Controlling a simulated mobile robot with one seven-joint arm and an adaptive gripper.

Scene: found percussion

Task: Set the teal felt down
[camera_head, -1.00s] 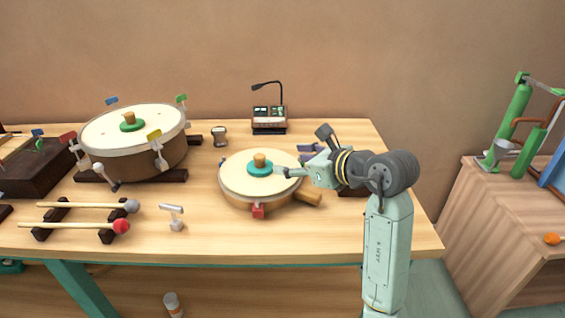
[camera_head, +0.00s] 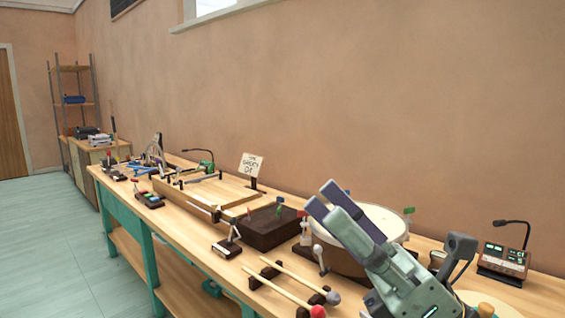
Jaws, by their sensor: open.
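The small pale-topped drum (camera_head: 468,297) is cut off by the bottom edge at the right, partly behind my arm. A wooden knob (camera_head: 486,309) shows on it. The teal felt itself cannot be made out now; the area under the knob is out of frame.
Two mallets (camera_head: 291,291) lie on dark rests at the front. A dark wooden block (camera_head: 272,229) and a light wooden box (camera_head: 205,192) stand farther left. A lamp device (camera_head: 503,260) stands at the right. Bare bench shows between items; the floor (camera_head: 60,235) at left is clear.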

